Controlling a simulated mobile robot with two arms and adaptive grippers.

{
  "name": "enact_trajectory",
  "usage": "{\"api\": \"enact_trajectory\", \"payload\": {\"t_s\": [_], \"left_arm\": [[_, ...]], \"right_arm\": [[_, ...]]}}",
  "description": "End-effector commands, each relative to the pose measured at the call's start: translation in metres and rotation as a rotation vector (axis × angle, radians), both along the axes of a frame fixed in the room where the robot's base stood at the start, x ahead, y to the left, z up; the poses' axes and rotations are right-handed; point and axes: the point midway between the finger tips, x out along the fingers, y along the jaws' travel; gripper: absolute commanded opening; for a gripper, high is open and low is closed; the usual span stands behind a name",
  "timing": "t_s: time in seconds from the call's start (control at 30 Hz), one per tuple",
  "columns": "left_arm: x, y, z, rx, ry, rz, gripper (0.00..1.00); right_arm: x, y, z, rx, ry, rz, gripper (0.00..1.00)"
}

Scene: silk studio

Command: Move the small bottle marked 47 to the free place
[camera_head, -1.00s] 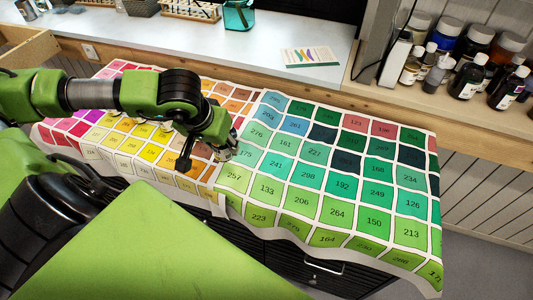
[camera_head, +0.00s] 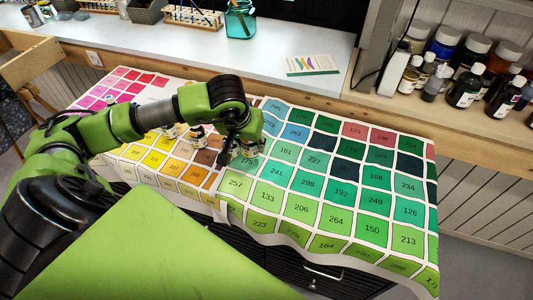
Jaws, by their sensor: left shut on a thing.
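My left gripper (camera_head: 236,158) reaches in from the left over the colour chart (camera_head: 310,232), just above the green squares near 175 and 276. It is shut on a small bottle (camera_head: 249,148), which is mostly hidden by the fingers. I cannot read a number on it. Two other small bottles stand on the chart left of the gripper: one bottle (camera_head: 198,137) on the orange-brown part and another bottle (camera_head: 169,131) farther left, partly behind my arm. Their marks are too small to read. I cannot tell which place is free. My right gripper is not in view.
A white bench (camera_head: 290,35) behind holds a card (camera_head: 311,65), a teal glass jar (camera_head: 240,20) and a rack of small vials (camera_head: 193,18). Several larger bottles (camera_head: 466,85) stand on the shelf at right. The chart's right half is clear.

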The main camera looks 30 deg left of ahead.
Motion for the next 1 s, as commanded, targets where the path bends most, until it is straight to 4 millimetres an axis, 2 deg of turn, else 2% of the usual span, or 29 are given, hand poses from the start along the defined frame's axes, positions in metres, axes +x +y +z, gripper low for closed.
{"api": "enact_trajectory", "payload": {"t_s": [0.1,0.3,0.53,0.7,1.0], "left_arm": [[0.019,-0.01,-0.026,-0.005,0.001,0.0,0.11],[0.039,-0.016,-0.05,-0.001,-0.001,0.0,0.11],[0.048,-0.021,-0.062,-0.001,0.0,0.0,0.11],[0.049,-0.021,-0.09,-0.002,0.003,0.0,0.11],[0.049,-0.02,-0.092,0.001,-0.001,-0.001,0.11]], "right_arm": [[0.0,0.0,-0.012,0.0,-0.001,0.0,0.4],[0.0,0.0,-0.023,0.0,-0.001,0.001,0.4],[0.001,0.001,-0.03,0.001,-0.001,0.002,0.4],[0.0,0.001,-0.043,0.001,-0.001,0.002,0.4],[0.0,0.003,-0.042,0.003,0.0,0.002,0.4]]}}
